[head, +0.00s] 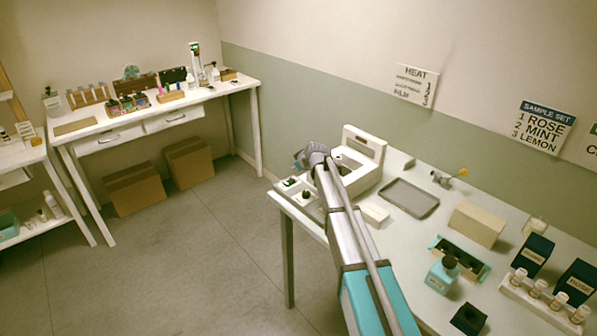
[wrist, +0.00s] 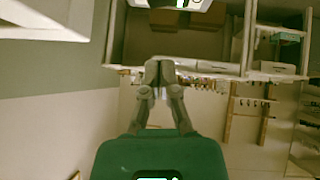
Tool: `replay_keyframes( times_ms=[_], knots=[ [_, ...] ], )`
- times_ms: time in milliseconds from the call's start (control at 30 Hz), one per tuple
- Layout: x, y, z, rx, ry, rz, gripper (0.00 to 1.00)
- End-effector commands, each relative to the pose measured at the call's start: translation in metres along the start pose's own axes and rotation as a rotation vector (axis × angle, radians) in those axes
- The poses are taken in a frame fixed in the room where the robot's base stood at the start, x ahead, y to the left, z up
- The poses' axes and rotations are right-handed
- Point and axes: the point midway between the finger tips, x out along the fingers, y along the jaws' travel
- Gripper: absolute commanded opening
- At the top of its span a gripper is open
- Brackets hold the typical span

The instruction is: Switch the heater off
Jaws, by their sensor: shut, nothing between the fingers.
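The likely heater is a white boxy unit (head: 366,143) with an upright back panel, standing at the far left end of the right-hand bench. My arm reaches over the bench and covers part of the unit; its switch cannot be made out. In the wrist view my gripper (wrist: 160,68) is shut and empty, its fingertips together. In the head view the wrist is at the unit's left side and the fingers are hidden.
A white tray with dark round pieces (head: 300,190) lies beside the unit at the bench edge. A grey tray (head: 409,198), a beige box (head: 477,225), a teal bottle (head: 442,275) and a vial rack (head: 540,303) stand to the right. Open floor (head: 190,270) lies left.

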Motion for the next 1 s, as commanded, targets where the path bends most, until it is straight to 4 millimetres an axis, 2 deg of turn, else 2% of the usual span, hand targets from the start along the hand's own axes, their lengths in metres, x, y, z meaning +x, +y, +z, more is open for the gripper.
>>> replay_keyframes(
  times_ms=[33,333,700,1000],
  knots=[
    [0.010,0.000,0.002,0.000,0.000,0.000,0.00],
    [0.042,0.000,0.002,0.000,0.000,0.000,0.00],
    [0.059,0.000,0.022,0.000,0.000,0.000,0.00],
    [0.066,0.000,0.029,0.000,0.000,0.000,0.00]
  ],
)
